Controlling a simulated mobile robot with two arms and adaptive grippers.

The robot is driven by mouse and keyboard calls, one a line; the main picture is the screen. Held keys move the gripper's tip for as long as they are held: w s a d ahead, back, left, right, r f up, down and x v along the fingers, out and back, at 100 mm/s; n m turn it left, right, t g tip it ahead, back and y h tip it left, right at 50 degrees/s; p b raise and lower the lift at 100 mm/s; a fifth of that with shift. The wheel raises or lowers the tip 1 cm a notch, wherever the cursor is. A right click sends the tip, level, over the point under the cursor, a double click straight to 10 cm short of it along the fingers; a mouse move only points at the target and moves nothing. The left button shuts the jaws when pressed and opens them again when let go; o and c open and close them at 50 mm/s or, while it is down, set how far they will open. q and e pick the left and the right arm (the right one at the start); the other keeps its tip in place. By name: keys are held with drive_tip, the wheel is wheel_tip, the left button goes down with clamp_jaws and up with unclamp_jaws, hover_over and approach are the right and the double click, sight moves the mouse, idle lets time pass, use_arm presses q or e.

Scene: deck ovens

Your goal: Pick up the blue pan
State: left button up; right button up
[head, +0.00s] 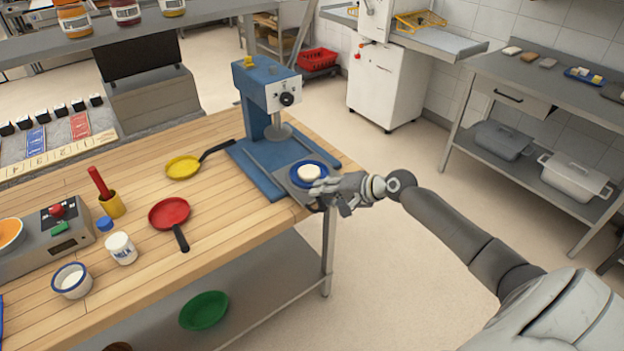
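The blue pan (294,181) sits on the base of a blue press (263,95) at the right end of the wooden table. A round white piece (309,171) lies in the pan. My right gripper (328,197) is at the pan's near right edge, where a short dark part that may be its handle shows just below. The fingers overlap the pan's edge in the head view. I cannot tell whether they touch it or are closed on it. My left gripper is not in view.
A yellow pan (183,167) and a red pan (169,213) lie on the table (235,204) left of the press. A white jar (121,248) and a cup (72,280) stand at the front left. A green bowl (204,311) is on the lower shelf. The floor right of the table is clear.

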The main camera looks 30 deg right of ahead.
drive_tip(key=shift+x, duration=1.4)
clamp_jaws()
drive_tip(key=shift+r, duration=0.1)
